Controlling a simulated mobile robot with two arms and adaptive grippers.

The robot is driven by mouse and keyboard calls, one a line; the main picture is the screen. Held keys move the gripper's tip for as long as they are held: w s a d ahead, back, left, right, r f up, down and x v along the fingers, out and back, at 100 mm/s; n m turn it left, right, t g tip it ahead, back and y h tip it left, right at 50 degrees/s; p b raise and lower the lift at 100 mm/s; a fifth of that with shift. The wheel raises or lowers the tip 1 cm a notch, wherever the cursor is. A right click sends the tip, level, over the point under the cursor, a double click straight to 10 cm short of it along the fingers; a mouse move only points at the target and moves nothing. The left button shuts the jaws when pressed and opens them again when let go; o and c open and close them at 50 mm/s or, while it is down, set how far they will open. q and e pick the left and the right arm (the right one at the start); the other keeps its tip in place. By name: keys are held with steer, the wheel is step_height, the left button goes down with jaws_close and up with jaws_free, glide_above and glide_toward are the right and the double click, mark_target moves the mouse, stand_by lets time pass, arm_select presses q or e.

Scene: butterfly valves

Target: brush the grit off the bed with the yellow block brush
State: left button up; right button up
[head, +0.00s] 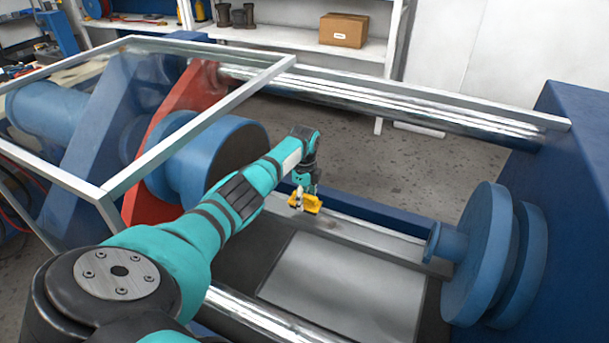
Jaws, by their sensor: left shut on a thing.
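My left arm reaches in from the lower left, and its gripper (304,194) is shut on the yellow block brush (308,204). The brush is small in this view and partly covered by the fingers. It is at the far edge of the bed, by the rail; I cannot tell whether it touches anything below. The bed, with a light grey plate (345,290) on a darker surface, lies in front of and below the gripper. I cannot make out any grit on it. My right gripper is out of view.
A blue flanged valve (490,255) stands at the bed's right end. A red plate (165,195) and large blue cylinder (225,150) stand at left, under a clear guard with a grey frame (200,130). Steel bars (390,110) run across the back.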

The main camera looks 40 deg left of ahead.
arm_select(q)
steer(key=shift+r+p, duration=1.95)
steer(key=shift+r, duration=0.5)
steer(key=shift+f, duration=0.1)
